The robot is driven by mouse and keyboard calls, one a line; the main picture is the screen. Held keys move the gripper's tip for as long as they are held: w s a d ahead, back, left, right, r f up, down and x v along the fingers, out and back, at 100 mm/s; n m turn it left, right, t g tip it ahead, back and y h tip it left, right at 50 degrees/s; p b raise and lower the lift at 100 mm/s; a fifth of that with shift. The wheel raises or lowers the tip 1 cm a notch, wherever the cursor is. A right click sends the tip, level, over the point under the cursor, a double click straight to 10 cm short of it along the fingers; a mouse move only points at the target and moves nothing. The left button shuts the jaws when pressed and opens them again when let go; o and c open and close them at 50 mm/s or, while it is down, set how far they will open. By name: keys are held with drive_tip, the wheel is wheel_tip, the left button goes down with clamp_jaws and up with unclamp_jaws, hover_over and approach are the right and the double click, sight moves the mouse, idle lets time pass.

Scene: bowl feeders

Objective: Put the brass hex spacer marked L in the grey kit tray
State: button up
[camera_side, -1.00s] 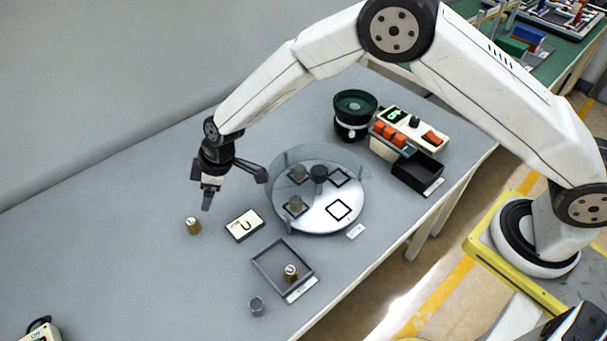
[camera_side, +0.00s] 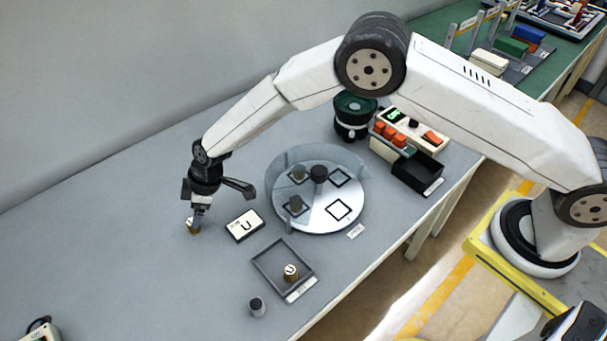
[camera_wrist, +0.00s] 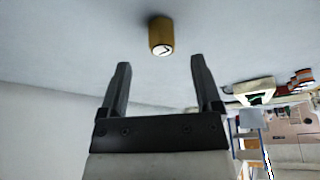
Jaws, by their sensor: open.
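A brass spacer (camera_side: 191,226) with a white marked top stands on the table at the left, partly hidden by my gripper in the side view. In the wrist view the brass spacer (camera_wrist: 161,36) lies ahead of the fingertips, about midway between them, and its top carries a dark mark like an L. My gripper (camera_side: 198,219) is open, right at the spacer in the side view; the wrist view shows its two fingers (camera_wrist: 158,68) apart and empty.
A card marked with a U-like sign (camera_side: 245,225) lies between my gripper and the round feeder plate (camera_side: 325,214) with its clear guard. A small grey cylinder (camera_side: 257,307) stands before the tray. A black bin (camera_side: 415,174) and a button box (camera_side: 410,129) are at the right.

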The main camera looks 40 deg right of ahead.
drive_tip(key=shift+f, duration=0.1)
drive_tip(key=shift+x, duration=2.5)
drive_tip(key=shift+s, duration=0.15)
clamp_jaws()
